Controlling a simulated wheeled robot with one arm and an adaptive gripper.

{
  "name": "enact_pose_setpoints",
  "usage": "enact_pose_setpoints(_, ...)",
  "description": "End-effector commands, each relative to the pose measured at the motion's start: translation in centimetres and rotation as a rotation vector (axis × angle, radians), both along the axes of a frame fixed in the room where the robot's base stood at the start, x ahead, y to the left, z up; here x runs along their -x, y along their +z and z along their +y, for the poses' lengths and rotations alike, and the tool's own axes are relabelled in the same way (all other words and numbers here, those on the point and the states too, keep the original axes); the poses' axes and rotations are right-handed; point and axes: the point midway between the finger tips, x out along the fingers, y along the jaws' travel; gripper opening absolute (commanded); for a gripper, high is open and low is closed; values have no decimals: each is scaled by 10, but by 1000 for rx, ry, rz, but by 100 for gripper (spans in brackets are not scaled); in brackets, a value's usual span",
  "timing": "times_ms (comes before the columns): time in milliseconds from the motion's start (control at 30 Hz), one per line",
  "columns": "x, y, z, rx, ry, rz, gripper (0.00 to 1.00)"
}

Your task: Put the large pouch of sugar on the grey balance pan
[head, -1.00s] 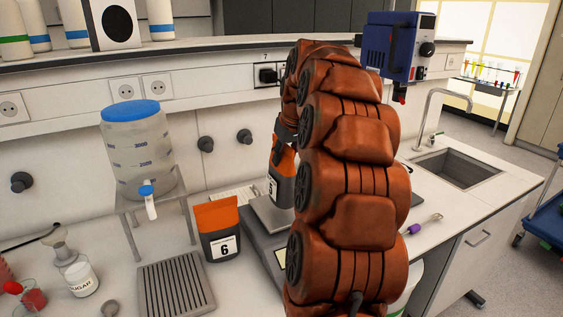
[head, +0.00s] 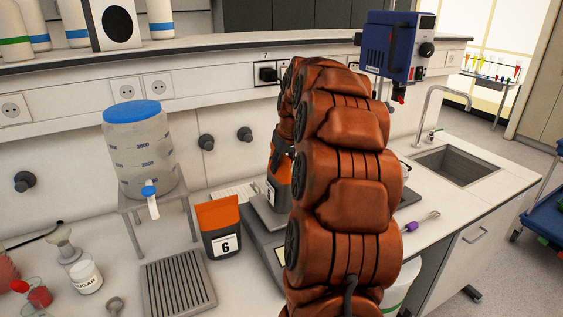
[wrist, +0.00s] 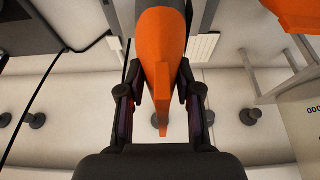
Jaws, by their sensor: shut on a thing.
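My gripper (wrist: 160,80) is shut on an orange-topped dark pouch, seen from above in the wrist view (wrist: 161,48). In the head view the held pouch (head: 278,183) is upright at the grey balance pan (head: 264,214), partly behind my arm. Its white label is mostly hidden. I cannot tell whether its base touches the pan. The gripper itself is mostly hidden by my arm in the head view. A second orange and dark pouch labelled 6 (head: 220,228) stands on the bench to the left of the balance.
A water container (head: 140,150) stands on a metal stand at left. A ridged grey tray (head: 177,284) lies in front of it. A sink (head: 457,165) is at right.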

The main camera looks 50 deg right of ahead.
Motion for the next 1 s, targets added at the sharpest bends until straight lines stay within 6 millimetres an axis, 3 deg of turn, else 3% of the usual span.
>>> enact_pose_setpoints(200,0,1,0,2,1,-3,0)
enact_pose_setpoints(233,0,0,0,2,1,-2,37)
enact_pose_setpoints(467,0,-1,0,2,1,-1,61)
enact_pose_setpoints(800,0,1,0,2,1,-1,61)
enact_pose_setpoints(1000,7,19,2,3,1,-2,61)
